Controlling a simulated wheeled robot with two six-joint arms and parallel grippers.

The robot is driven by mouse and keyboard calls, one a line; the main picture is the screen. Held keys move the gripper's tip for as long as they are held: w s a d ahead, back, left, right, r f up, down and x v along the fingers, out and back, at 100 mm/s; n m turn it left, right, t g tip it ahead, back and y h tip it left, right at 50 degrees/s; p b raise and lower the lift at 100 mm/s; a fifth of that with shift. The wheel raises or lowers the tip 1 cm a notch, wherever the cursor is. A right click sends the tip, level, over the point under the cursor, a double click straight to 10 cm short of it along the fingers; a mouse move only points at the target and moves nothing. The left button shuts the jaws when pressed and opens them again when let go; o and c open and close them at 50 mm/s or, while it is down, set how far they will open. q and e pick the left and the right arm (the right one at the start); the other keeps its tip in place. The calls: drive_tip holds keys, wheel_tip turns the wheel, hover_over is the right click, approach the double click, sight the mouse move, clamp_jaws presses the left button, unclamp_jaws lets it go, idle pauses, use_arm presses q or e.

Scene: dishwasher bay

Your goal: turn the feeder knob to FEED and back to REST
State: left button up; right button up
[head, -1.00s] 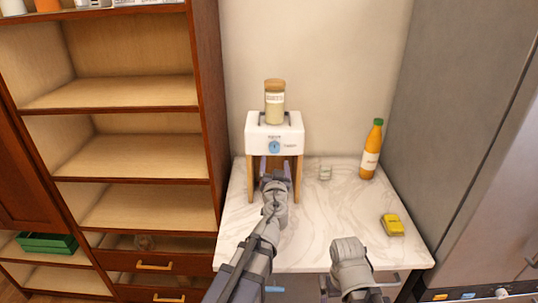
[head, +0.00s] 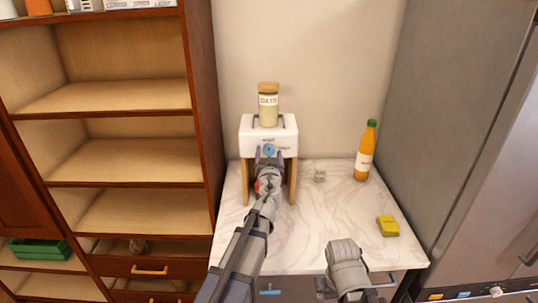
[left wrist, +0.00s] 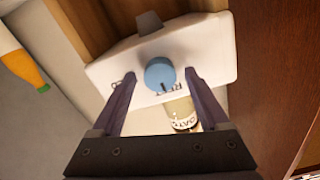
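The feeder (head: 262,133) is a white box on wooden legs on the marble counter, with an oats jar (head: 268,104) on top. Its round blue knob (head: 269,150) is on the front face; it also shows in the left wrist view (left wrist: 160,74). Lettering by the knob is too small to read surely in the head view. My left gripper (head: 269,155) is in front of the knob. In the left wrist view its two fingers (left wrist: 156,78) are apart, one on each side of the knob, with gaps showing. My right arm (head: 346,262) is at the counter's front; its fingertips are hidden.
An orange bottle (head: 365,152) with a green cap stands at the counter's back right. A small glass (head: 319,175) stands right of the feeder, and a yellow item (head: 388,226) lies at the right. A wooden shelf (head: 113,95) is on the left.

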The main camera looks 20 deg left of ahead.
use_arm(q)
clamp_jaws()
idle(0.4)
drive_tip(key=shift+m, duration=0.4)
drive_tip(key=m, duration=0.3)
drive_tip(key=shift+m, duration=0.4)
drive_tip(key=m, duration=0.4)
drive_tip(key=shift+m, duration=0.3)
drive_tip(key=m, duration=0.4)
drive_tip(key=shift+f+m, duration=0.1)
drive_tip(key=shift+m, duration=2.4)
